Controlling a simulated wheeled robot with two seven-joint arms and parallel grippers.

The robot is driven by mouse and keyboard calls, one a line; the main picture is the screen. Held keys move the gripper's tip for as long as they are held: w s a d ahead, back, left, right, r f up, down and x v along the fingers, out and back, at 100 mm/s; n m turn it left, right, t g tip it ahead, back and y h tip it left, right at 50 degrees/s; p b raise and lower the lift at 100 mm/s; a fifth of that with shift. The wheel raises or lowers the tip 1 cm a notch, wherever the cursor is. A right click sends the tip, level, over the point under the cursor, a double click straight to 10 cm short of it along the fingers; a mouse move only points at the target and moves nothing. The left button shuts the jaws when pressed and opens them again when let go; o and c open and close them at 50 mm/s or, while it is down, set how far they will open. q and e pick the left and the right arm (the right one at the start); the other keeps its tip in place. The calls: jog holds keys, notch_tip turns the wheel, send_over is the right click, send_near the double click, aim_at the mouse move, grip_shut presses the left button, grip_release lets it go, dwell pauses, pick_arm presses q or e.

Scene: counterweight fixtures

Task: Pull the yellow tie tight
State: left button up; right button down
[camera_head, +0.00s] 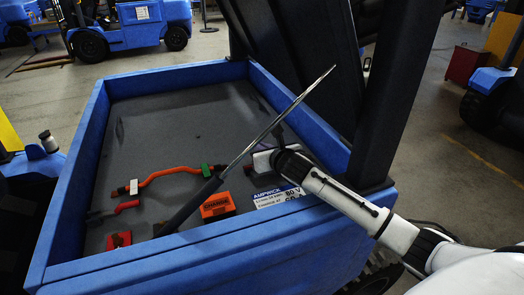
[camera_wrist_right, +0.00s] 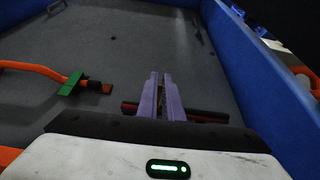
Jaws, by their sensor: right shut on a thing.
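My right gripper (camera_wrist_right: 161,97) reaches into a blue-walled tray (camera_head: 200,270) and has its purple fingers nearly together. A thin, dim strip shows between them; its colour is too dark to confirm it as the yellow tie. Dark and reddish cables (camera_wrist_right: 205,118) run crosswise at the fingers, partly hidden by them. In the head view the white hand (camera_head: 262,161) covers this spot, behind a long silver rod (camera_head: 285,115). No clearly yellow tie shows in either view. My left gripper is not in view.
An orange cable (camera_head: 165,174) with a green connector lies left of the hand; its connector also shows in the wrist view (camera_wrist_right: 72,83). An orange box (camera_head: 217,206), a white label (camera_head: 277,197) and a red block (camera_head: 119,240) are near the front wall. The tray's far floor is clear.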

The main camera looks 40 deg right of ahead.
jog(key=shift+r, duration=0.8)
jog(key=c, duration=1.9)
grip_release()
jog(key=v, duration=1)
jog(key=shift+s, duration=0.2)
jog(key=shift+a+f, duration=0.1)
